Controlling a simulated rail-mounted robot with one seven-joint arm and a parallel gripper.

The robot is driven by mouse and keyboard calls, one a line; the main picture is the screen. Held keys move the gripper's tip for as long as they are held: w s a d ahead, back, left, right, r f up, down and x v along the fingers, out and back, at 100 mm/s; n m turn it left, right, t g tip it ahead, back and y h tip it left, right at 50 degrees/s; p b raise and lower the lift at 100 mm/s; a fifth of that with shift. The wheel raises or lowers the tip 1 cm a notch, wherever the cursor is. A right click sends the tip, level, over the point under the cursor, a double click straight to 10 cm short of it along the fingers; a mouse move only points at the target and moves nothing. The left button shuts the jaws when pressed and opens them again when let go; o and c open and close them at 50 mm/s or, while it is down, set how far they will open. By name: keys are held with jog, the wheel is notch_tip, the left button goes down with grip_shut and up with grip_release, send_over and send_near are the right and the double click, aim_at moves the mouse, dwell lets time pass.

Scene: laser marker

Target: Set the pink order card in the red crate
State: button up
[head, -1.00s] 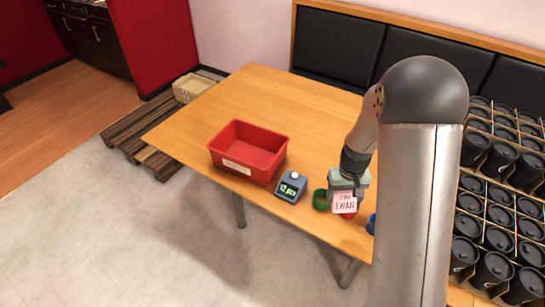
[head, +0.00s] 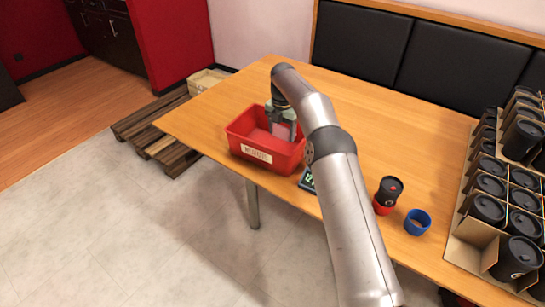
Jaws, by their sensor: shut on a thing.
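The red crate (head: 247,153) stands on the wooden table near its front left edge, with a white label on its front. My gripper (head: 283,127) is inside the crate's opening, toward its right side, pointing down. It is shut on the pink order card (head: 280,131), which shows only as a small pale pink patch at the jaws. The card's writing cannot be read, and whether it touches the crate floor cannot be told.
A small display device (head: 307,180) sits right of the crate, partly hidden by my arm. A black cup in a red ring (head: 384,208) and a blue ring (head: 417,222) stand farther right. Cartons of black cups (head: 490,185) fill the right side. The table's back is clear.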

jog(key=shift+w+d+f+n, duration=0.1)
jog(key=shift+w+f+n, duration=0.05)
jog(key=shift+f+n, duration=0.2)
notch_tip(320, 180, down, 9)
jog(key=shift+f+p, duration=0.2)
jog(key=shift+p, duration=0.25)
jog(key=shift+f, duration=0.25)
jog(key=o, duration=1)
jog(key=shift+r, duration=0.1)
jog(key=shift+r, duration=0.1)
